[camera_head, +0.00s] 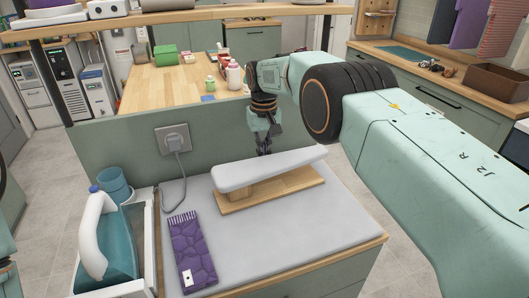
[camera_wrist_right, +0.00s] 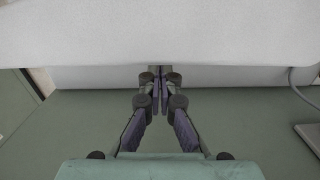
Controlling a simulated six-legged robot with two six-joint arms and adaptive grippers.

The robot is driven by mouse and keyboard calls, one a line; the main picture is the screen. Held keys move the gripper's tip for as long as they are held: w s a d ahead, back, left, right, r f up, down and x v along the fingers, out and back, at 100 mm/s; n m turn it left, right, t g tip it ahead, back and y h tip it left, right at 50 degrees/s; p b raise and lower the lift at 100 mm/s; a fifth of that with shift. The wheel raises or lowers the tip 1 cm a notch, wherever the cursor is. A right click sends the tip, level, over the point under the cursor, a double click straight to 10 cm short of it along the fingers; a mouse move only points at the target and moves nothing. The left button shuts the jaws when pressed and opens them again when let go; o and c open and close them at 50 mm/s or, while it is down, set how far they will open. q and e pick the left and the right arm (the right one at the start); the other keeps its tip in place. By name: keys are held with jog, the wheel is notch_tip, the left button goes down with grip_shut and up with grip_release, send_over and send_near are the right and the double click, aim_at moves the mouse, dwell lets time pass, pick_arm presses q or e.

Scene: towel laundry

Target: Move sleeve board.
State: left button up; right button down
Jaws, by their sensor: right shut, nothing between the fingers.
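The sleeve board has a long pale padded top (camera_head: 270,168) on a wooden base (camera_head: 290,190). It stands on the grey pad (camera_head: 330,235) of the counter. My right gripper (camera_head: 264,150) points down at the board's far edge, fingers shut and empty. In the right wrist view, the shut fingertips (camera_wrist_right: 160,78) are close to the pale board top (camera_wrist_right: 160,35), which fills the upper part. I cannot tell whether they touch it. My left gripper is not in view; only a bit of my left arm shows at the left edge.
A purple patterned item (camera_head: 192,252) lies on the pad left of the board. A cord runs from the wall socket (camera_head: 173,138). The pad's front right is clear.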

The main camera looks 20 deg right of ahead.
jog(key=shift+s+r, duration=0.25)
jog(key=shift+s, duration=0.15)
jog(key=shift+s, duration=0.15)
dwell(0.4)
